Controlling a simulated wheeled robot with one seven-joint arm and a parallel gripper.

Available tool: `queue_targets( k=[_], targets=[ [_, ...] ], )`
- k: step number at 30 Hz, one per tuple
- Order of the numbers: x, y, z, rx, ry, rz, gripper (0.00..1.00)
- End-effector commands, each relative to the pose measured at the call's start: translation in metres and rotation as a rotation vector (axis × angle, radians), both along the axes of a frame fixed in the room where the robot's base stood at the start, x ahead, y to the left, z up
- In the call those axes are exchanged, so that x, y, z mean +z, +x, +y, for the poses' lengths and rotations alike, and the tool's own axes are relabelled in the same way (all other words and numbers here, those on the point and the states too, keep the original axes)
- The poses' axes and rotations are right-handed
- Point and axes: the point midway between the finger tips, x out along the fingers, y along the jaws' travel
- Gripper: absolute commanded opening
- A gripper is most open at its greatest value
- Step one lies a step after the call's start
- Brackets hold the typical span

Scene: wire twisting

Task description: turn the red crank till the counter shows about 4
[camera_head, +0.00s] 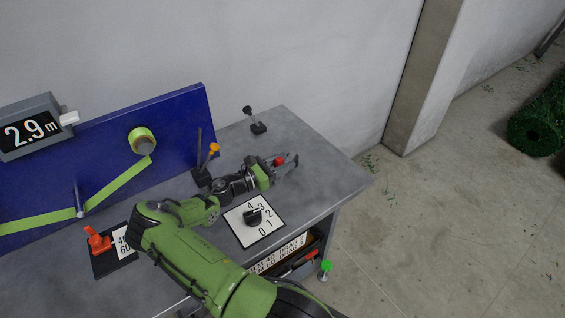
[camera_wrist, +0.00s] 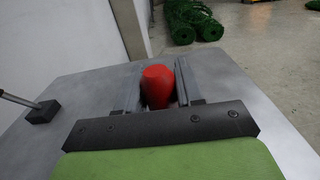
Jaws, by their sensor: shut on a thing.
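The red crank's knob (camera_head: 279,161) is at the right end of the bench, between the fingers of my gripper (camera_head: 289,162). In the wrist view the red knob (camera_wrist: 157,86) stands between the two grey fingers of my gripper (camera_wrist: 158,80), which is shut on it. The rest of the crank is hidden by the gripper. The counter (camera_head: 30,130) at the far left reads 2.9 m. A yellow-green strip (camera_head: 118,184) runs along the blue panel from a roll (camera_head: 142,140).
A dial (camera_head: 253,215) numbered 0 to 4 and a red switch (camera_head: 98,240) are on the grey bench (camera_head: 330,180) beside my arm. Green rolls (camera_head: 538,125) lie on the floor.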

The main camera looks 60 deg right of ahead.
Motion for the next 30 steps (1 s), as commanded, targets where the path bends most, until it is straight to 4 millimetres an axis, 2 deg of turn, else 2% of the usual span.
queue_targets(
  k=[9, 10, 13, 14, 23, 26, 30],
  targets=[
    [-0.005, -0.002, 0.002, -0.008, 0.012, 0.004, 0.00],
    [-0.005, -0.002, 0.002, -0.008, 0.012, 0.005, 0.40],
    [-0.004, -0.002, 0.002, -0.006, 0.011, 0.004, 0.55],
    [-0.004, -0.002, 0.002, -0.005, 0.009, 0.003, 0.57],
    [-0.001, 0.001, 0.004, -0.001, 0.004, 0.001, 0.57],
    [-0.001, 0.008, 0.018, 0.002, 0.004, 0.001, 0.57],
    [-0.001, 0.025, 0.053, 0.005, 0.005, 0.001, 0.57]
  ],
)
